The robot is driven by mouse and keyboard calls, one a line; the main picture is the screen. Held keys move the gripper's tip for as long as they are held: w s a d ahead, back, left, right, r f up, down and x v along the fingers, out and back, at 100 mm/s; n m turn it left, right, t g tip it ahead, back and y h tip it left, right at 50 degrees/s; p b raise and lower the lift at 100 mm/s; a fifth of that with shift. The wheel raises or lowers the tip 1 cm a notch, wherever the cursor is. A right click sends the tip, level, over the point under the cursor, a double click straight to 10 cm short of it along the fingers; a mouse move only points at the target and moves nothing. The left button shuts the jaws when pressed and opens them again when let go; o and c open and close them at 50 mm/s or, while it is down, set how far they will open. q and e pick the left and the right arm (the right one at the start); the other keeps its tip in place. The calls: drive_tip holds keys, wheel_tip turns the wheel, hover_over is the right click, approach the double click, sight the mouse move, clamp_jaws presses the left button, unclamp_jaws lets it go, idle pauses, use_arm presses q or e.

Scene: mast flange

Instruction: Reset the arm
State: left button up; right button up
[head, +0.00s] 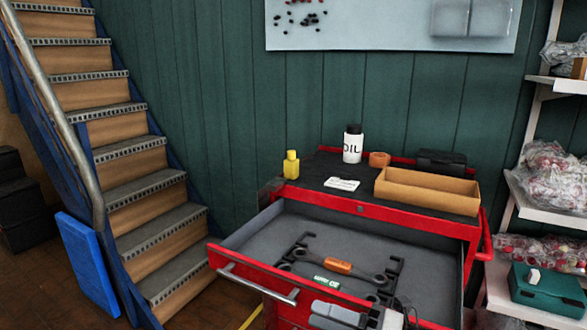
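Part of my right gripper (362,314) shows at the bottom edge, in front of the open drawer (250,240) of the red tool cabinet. Only grey and dark parts of it show, so I cannot tell whether its fingers are open or shut. My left gripper is out of view. In the drawer lies a dark rack (297,247) with wrenches; an orange piece (338,266) and a green-and-white label (327,282) show there. The gripper overlaps the drawer's near right part in the picture; contact cannot be told.
On the cabinet top stand a yellow bottle (291,166), a white oil bottle (352,147), a small orange-brown pot (379,159), a white card (342,184), a black case (441,161) and an open tan box (428,192). Stairs (150,205) rise left; shelves (550,215) stand right.

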drive_tip(key=s+d+f+m+t+h, duration=0.25)
drive_tip(key=f+m+t+h, duration=0.3)
drive_tip(key=m, duration=0.55)
drive_tip(key=s+d+f+m+t+h, duration=0.1)
drive_tip(key=d+f+m+t+h, duration=0.4)
drive_tip(key=m, duration=0.7)
drive_tip(key=s+d+f+m+g+h, duration=0.2)
drive_tip(key=s+f+m+g+h, duration=0.3)
drive_tip(key=s+f, duration=0.8)
drive_tip(key=f+m+g, duration=0.1)
drive_tip(key=m+g, duration=0.1)
drive_tip(key=m, duration=0.2)
drive_tip(key=shift+s+d+m, duration=0.3)
drive_tip(key=shift+m, duration=0.1)
drive_tip(key=shift+g, duration=0.25)
